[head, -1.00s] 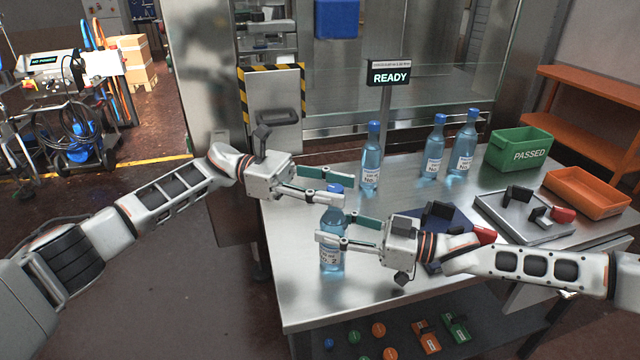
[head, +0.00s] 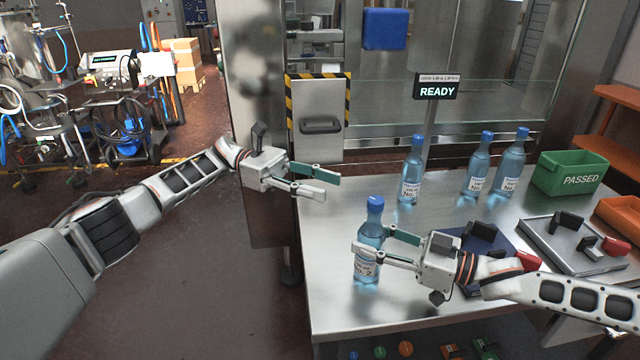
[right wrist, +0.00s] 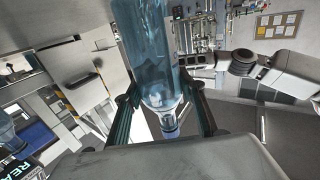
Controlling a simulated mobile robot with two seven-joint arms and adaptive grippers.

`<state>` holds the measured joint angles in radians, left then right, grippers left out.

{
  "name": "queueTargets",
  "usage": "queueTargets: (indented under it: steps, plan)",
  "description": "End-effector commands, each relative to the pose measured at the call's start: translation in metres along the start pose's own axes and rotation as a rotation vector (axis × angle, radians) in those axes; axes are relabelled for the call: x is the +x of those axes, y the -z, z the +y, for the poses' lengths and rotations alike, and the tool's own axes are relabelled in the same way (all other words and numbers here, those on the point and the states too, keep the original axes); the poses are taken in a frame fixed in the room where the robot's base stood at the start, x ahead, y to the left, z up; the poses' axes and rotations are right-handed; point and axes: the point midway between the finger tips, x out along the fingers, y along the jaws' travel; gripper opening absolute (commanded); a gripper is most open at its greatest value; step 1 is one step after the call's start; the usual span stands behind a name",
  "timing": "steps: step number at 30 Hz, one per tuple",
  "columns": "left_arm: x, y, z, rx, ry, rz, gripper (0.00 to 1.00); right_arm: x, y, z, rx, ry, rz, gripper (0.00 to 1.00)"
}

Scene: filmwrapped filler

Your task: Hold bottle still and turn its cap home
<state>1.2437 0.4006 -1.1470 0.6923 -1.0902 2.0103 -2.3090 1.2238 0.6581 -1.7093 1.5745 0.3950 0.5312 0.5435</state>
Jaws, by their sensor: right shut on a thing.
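A clear blue bottle (head: 369,238) with a white label and a blue cap (head: 375,204) stands upright near the table's left edge. My right gripper (head: 372,239) is shut around the bottle's body from the right. In the right wrist view the bottle (right wrist: 148,50) lies between the two fingers, its neck toward the bottom of the picture. The cap sits on the neck; I cannot tell how tight it is. My left gripper (head: 332,184) is open and empty, to the left of the cap and apart from it.
Several other capped bottles (head: 412,170) stand farther back on the steel table (head: 330,270). A READY sign (head: 437,91) is behind them. A green PASSED bin (head: 570,174), a grey tray (head: 560,250) and an orange bin (head: 618,215) are on the right.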

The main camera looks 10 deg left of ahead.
Motion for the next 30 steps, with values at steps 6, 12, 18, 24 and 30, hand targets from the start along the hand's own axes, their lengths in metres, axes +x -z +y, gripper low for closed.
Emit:
queueTargets:
  steps: [6,12,18,24,30]
  plan:
    - [0.0,0.0,0.0,0.0,0.0,0.0,0.38,0.0,-0.001,0.001,0.0,-0.001,-0.001,0.45]
    - [0.0,0.0,0.0,0.0,0.0,0.0,0.38,0.0,0.0,0.0,0.0,-0.001,-0.001,0.59]
    - [0.0,0.0,0.0,0.0,0.0,0.0,0.38,-0.001,0.0,0.0,0.0,0.0,0.0,0.59]
    - [0.0,0.0,0.0,0.0,0.0,0.0,0.38,-0.02,-0.001,0.001,0.0,-0.002,-0.001,0.59]
    - [0.0,0.0,0.0,0.0,0.0,0.0,0.38,-0.06,-0.001,0.002,0.0,-0.005,-0.002,0.59]
